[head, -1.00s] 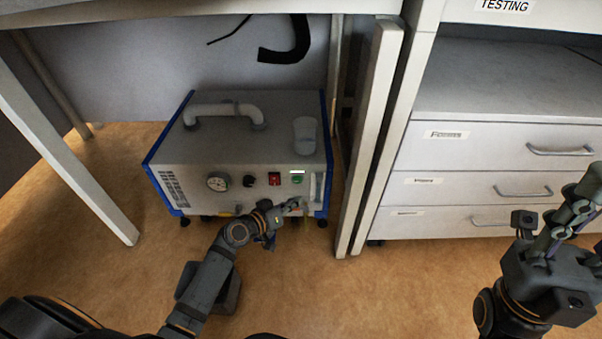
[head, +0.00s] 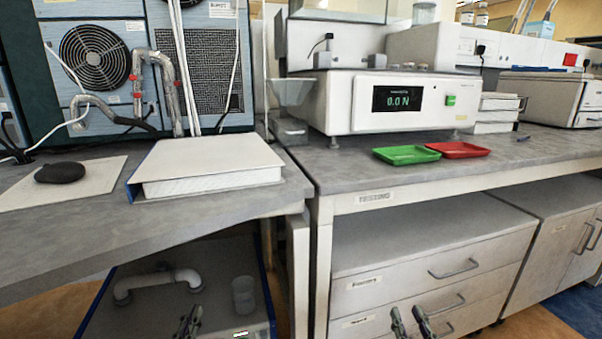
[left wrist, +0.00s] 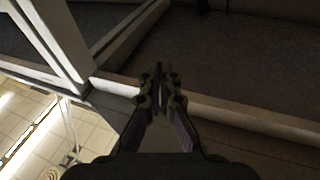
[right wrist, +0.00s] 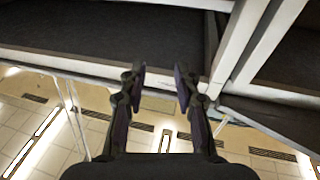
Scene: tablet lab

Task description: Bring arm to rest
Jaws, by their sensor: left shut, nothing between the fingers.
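My left gripper (head: 188,322) shows at the bottom of the head view, in front of the grey pump unit under the left bench. In the left wrist view its fingers (left wrist: 162,85) are together with nothing between them. My right gripper (head: 411,322) shows at the bottom of the head view, in front of the drawers. In the right wrist view its fingers (right wrist: 158,80) stand apart with nothing between them. Both wrist views look up past bench undersides and frames to the ceiling.
The grey pump unit (head: 160,315) stands under the left bench. A white drawer cabinet (head: 400,285) is under the right bench. On top are a binder (head: 210,160), a green tray (head: 406,155), a red tray (head: 458,149) and a tester reading 0.0 N (head: 398,98).

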